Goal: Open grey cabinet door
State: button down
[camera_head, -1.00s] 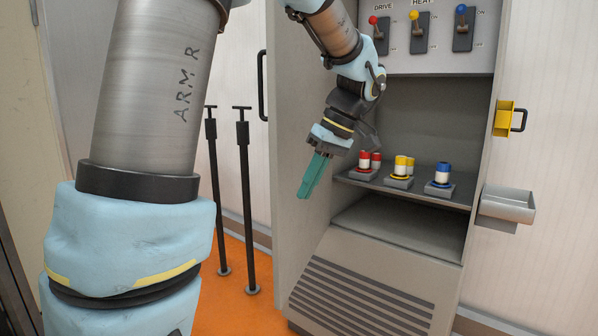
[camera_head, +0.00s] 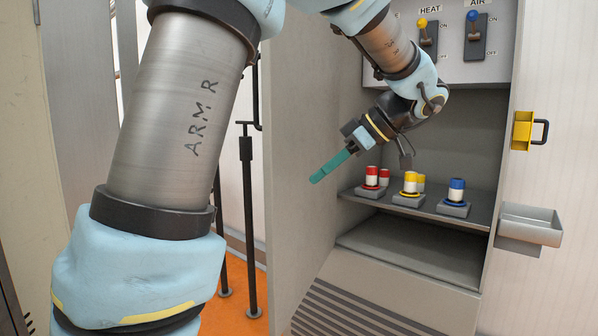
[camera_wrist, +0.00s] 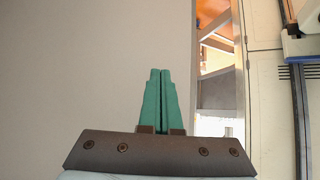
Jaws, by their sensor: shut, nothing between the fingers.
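The grey cabinet (camera_head: 407,267) stands open at the front, showing its shelf and switch panel. A flat grey panel (camera_head: 305,215), which looks like its door swung outward, stands at its left side. A black handle (camera_head: 257,95) shows at that panel's far left edge, partly behind my arm. My gripper (camera_head: 314,180) has teal fingers, closed together and empty, pointing left in front of the panel's inner face. In the wrist view the closed fingers (camera_wrist: 160,72) point at the plain grey panel (camera_wrist: 75,70); whether they touch it I cannot tell.
Red, yellow and blue-topped cylinders (camera_head: 456,190) stand on the cabinet shelf, close to my wrist. A yellow holder (camera_head: 521,131) and a grey tray (camera_head: 529,226) are at the right. Black posts (camera_head: 248,220) stand on the orange floor (camera_head: 238,300) at left.

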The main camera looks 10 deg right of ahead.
aim_at(285, 186)
jog(key=shift+w+a+f+p, duration=0.15)
jog(key=shift+w+a+p, duration=0.2)
jog(key=shift+a, duration=0.4)
jog(key=shift+w+a+f+p, duration=0.2)
jog(key=shift+w+a, duration=0.25)
jog(key=shift+a, duration=0.3)
jog(key=shift+w+a+f+p, duration=0.15)
jog(key=shift+w+a+p, duration=0.2)
jog(key=shift+a, duration=0.4)
jog(key=shift+w+a, duration=0.1)
jog(key=w+a+m+b, duration=0.1)
jog(key=w+a+b, duration=0.5)
jog(key=a, duration=0.5)
jog(key=shift+w+t+b, duration=0.4)
jog(key=shift+b, duration=0.2)
jog(key=shift+d, duration=0.15)
